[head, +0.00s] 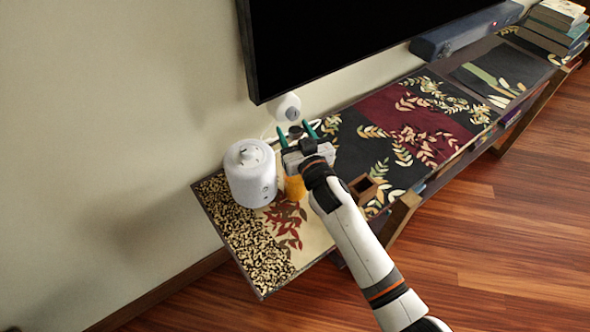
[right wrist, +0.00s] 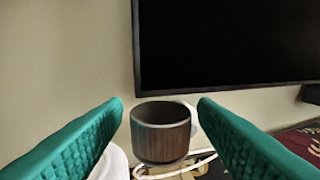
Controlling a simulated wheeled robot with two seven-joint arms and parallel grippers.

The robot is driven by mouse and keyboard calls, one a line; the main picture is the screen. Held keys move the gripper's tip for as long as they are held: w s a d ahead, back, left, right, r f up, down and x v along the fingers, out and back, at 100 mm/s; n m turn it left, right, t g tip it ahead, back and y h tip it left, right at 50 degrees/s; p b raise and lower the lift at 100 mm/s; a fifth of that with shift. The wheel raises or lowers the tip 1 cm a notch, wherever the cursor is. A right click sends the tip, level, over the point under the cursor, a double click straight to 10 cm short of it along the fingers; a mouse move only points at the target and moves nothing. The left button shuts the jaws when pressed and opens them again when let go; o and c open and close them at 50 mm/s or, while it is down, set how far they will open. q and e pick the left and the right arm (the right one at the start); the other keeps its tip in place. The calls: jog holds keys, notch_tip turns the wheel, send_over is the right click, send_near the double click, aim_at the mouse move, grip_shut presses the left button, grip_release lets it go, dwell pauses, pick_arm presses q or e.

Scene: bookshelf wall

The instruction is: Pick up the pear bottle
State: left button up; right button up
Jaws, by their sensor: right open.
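My right gripper (head: 297,131) is open above the near end of the long low cabinet, green fingers pointing toward the wall. In the right wrist view, a dark brown cylindrical piece (right wrist: 160,132) stands between and beyond the open fingers; I cannot tell whether it is a cap or a cup. Its dark top (head: 295,131) shows between the fingertips in the head view. An orange-yellow object (head: 295,188) shows just below my gripper, mostly hidden by it. I cannot tell for sure which is the pear bottle. My left gripper is out of view.
A white lidded canister (head: 250,175) stands close left of my gripper. A black television (head: 350,40) hangs above. A small brown open box (head: 364,188) sits right of my wrist. A white round device (head: 287,107) and cable are behind. The patterned cabinet top (head: 250,240) is clear at front left.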

grip_shut()
dwell(1.3)
jog(key=shift+r, duration=0.15)
